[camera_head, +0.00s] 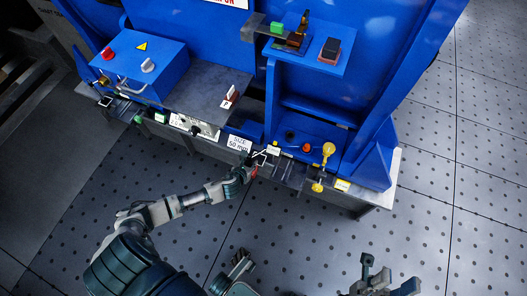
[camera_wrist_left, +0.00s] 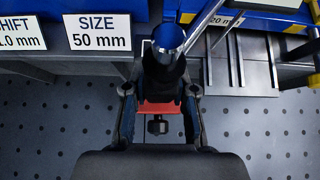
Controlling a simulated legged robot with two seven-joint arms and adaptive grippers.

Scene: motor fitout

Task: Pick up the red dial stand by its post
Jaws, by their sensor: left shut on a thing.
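The red dial stand shows in the left wrist view as a red base (camera_wrist_left: 160,107) between my fingers, with a dark body and a shiny round top (camera_wrist_left: 168,38) rising in front of them. The exact contact on the post is hidden. My right gripper (camera_head: 385,281) is at the bottom right, away from the bench, its jaws unclear.
A blue bench (camera_head: 398,165) carries a box (camera_head: 140,62) with a red knob, a grey plate (camera_head: 205,88) and yellow-handled parts (camera_head: 328,150). A "SIZE 50 mm" label (camera_wrist_left: 98,31) is left of the stand. Slotted metal strips (camera_wrist_left: 237,65) lie right. Open dotted floor (camera_head: 330,240) is in front.

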